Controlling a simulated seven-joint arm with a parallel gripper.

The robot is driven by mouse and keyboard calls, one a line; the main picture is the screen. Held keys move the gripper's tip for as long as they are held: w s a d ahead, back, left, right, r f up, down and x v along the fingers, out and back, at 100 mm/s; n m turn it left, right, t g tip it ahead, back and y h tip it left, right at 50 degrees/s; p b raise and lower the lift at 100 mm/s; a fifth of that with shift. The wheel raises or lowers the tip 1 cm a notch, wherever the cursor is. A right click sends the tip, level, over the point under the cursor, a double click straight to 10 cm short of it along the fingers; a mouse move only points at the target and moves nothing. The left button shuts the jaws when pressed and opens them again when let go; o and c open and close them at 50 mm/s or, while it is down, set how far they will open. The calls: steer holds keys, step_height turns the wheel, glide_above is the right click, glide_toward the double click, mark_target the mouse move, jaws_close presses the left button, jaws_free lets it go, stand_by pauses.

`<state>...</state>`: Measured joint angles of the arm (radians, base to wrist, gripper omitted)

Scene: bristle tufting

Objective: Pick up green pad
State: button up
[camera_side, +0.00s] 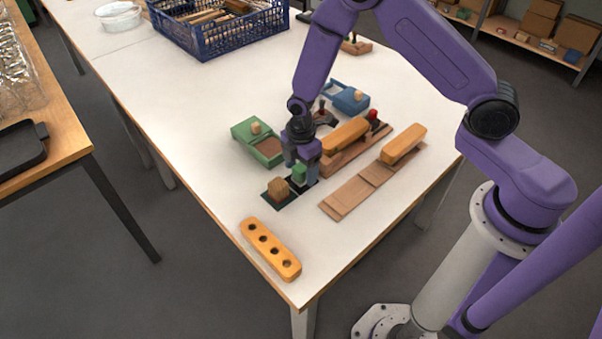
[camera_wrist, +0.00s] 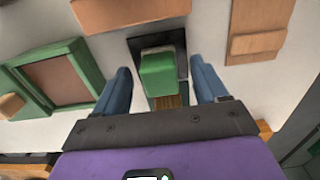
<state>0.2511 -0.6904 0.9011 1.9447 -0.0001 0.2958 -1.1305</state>
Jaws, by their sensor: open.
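The green pad (camera_wrist: 158,74) is a small green block in the wrist view, above a dark base plate (camera_wrist: 180,45). It also shows in the side view (camera_side: 299,173), beside a wooden block (camera_side: 278,190) on the same dark plate. My gripper (camera_wrist: 160,70) points down over the plate, with one blue-grey finger on each side of the pad. The fingers are apart, with visible gaps to the pad in the wrist view. A strip of striped wood (camera_wrist: 168,101) shows next to the pad. Whether it touches the pad is unclear.
A green tray box (camera_side: 258,142) and a blue one (camera_side: 346,97) stand nearby. Wooden strips (camera_side: 347,196) and tan handle blocks (camera_side: 404,143) lie to the right. A holed orange block (camera_side: 270,249) lies at the front. The white table (camera_side: 180,120) is clear at left.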

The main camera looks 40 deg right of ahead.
steer(key=shift+f, duration=0.6)
steer(key=c, duration=1.1)
steer(key=shift+r, duration=0.1)
steer(key=shift+r, duration=0.75)
steer(key=s+d+r, duration=0.1)
steer(key=s+r, duration=0.2)
steer(key=s, duration=0.1)
steer(key=s+d+r, duration=0.1)
steer(key=s+r, duration=0.3)
steer(key=s, duration=0.1)
steer(key=s+d+r, duration=0.1)
steer(key=s+r, duration=0.3)
steer(key=shift+s+d+r, duration=0.2)
steer(key=shift+s+d, duration=0.05)
steer(key=shift+s, duration=0.05)
